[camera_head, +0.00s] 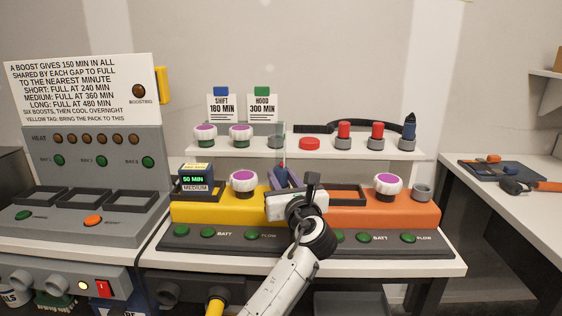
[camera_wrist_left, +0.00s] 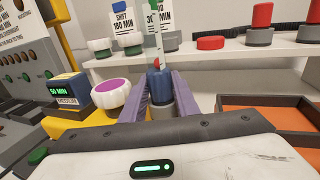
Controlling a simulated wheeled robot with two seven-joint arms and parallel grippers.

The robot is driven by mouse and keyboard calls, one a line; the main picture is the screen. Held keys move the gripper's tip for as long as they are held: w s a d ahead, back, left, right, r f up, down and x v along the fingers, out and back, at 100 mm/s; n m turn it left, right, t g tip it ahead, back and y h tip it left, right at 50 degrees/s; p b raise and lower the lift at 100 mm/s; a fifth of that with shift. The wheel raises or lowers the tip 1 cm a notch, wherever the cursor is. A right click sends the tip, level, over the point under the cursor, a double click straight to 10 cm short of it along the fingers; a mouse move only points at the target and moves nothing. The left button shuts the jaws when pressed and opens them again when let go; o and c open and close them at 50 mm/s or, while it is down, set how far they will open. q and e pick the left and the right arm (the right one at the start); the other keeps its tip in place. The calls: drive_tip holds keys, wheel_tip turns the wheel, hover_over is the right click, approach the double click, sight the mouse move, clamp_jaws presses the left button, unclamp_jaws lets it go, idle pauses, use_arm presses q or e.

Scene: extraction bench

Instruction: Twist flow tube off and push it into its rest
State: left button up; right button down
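The flow tube (camera_head: 281,158) is a clear upright tube with a red float and a blue lower end. It also shows in the left wrist view (camera_wrist_left: 157,62). My left gripper (camera_head: 284,180) has its purple fingers on both sides of the blue end, apparently touching it. A grey collar (camera_wrist_left: 160,108) sits just below the blue end; the exact joint is partly hidden by the fingers. The yellow unit (camera_head: 215,208) is behind and left of my gripper. A grey holder (camera_head: 276,142) on the shelf appears behind the tube. My right gripper is not in view.
The white shelf (camera_head: 350,152) holds white-purple knobs, a red disc, red-capped pieces and a blue-tipped piece. The orange unit (camera_head: 385,217) has a purple-topped knob (camera_head: 388,183) and an empty grey socket (camera_head: 422,192). A display block (camera_head: 196,179) stands at left.

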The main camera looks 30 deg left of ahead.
use_arm(q)
clamp_jaws()
drive_tip(key=shift+w+d+f+n+g+y+b, duration=0.1)
drive_tip(key=shift+f+n+g+y+b, duration=0.05)
drive_tip(key=shift+n+g+y+b, duration=0.35)
drive_tip(key=shift+w+f+n+g+y+b, duration=0.1)
drive_tip(key=shift+n+g+y+b, duration=0.25)
drive_tip(key=shift+g, duration=0.25)
drive_tip(key=shift+n+g+y+b, duration=0.55)
drive_tip(key=shift+n+g+b, duration=0.25)
drive_tip(key=shift+g, duration=0.3)
drive_tip(key=shift+d+n+g+y+b, duration=0.1)
drive_tip(key=shift+n+g+y+b, duration=0.5)
drive_tip(key=shift+n+g, duration=0.45)
drive_tip(key=shift+w+f+g+b, duration=0.1)
drive_tip(key=shift+f+g+b, duration=0.05)
drive_tip(key=shift+g+b, duration=0.35)
drive_tip(key=shift+n+g+b, duration=0.4)
drive_tip(key=shift+g+b, duration=0.05)
drive_tip(key=shift+g, duration=0.1)
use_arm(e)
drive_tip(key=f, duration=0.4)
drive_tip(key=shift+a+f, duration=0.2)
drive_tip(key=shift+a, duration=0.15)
use_arm(q)
drive_tip(key=o, duration=0.7)
unclamp_jaws()
drive_tip(key=shift+r, duration=0.2)
